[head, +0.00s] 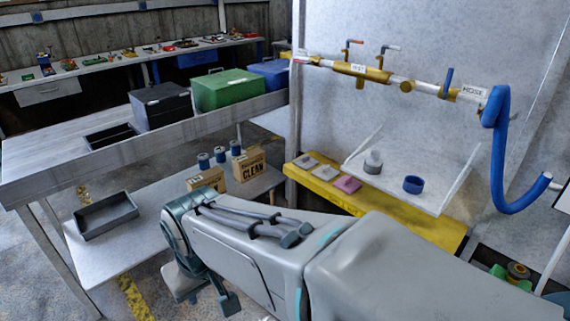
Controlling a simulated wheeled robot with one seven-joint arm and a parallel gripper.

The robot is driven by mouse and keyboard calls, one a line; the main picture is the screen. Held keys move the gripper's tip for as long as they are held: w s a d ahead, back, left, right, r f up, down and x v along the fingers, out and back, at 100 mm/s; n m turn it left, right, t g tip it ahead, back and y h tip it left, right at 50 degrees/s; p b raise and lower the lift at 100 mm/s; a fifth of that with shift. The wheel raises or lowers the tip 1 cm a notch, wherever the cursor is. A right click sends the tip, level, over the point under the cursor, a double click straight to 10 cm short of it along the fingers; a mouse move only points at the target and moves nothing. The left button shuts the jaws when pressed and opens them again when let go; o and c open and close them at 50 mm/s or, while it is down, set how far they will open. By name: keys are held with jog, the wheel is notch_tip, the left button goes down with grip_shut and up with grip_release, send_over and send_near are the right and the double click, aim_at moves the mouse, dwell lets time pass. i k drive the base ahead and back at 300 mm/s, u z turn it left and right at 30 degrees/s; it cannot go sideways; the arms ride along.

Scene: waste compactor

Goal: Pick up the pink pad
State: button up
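The pink pad (347,184) lies flat on a yellow ledge (400,208) right of the picture's middle. Two grey pads (325,172) lie just left of it on the same ledge. My gripper (207,295) hangs at the lower left, partly hidden by my own arm. It is well left of the pink pad and apart from it. I see nothing held in it, but its fingers do not show clearly enough to tell open from shut.
A white shelf (440,172) behind the ledge bears a grey knobbed item (373,162) and a blue ring (413,185). A blue hose (499,160) hangs at right. A post (297,90) stands left of the ledge. A lower shelf (135,243) holds a tray (107,215) and boxes (248,164).

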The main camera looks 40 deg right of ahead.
aim_at(347, 183)
jog(key=i, duration=2.85)
jog(key=z, duration=3.5)
jog(key=i, duration=0.5)
jog(key=z, duration=0.05)
